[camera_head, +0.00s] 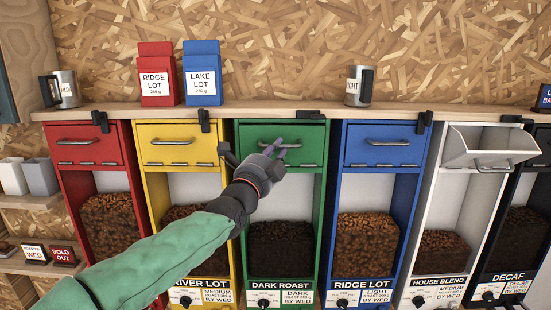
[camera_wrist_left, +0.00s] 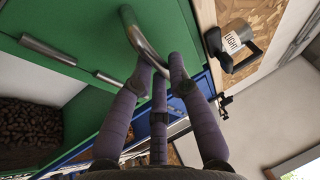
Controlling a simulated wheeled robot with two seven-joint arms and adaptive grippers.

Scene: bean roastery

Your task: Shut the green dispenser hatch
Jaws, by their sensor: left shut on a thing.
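The green dispenser (camera_head: 318,215), labelled DARK ROAST, stands in the middle of the row. Its green hatch (camera_head: 310,153) looks upright and level with the red, yellow and blue hatches beside it. My left gripper (camera_head: 279,150) is at the hatch and shut on its metal handle. In the left wrist view, the purple fingers (camera_wrist_left: 161,68) close around the curved handle (camera_wrist_left: 140,30), with the green hatch (camera_wrist_left: 75,25) behind. The fingers hide part of the handle in the head view. My right gripper is not in view.
The white dispenser's hatch (camera_head: 480,145) is tilted open at the right. A wooden shelf (camera_head: 270,111) above holds red and blue bags (camera_head: 202,72) and metal mugs (camera_head: 354,88). Black clips (camera_head: 309,115) sit along the shelf's front edge. Knobs and labels line the dispensers' lower fronts.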

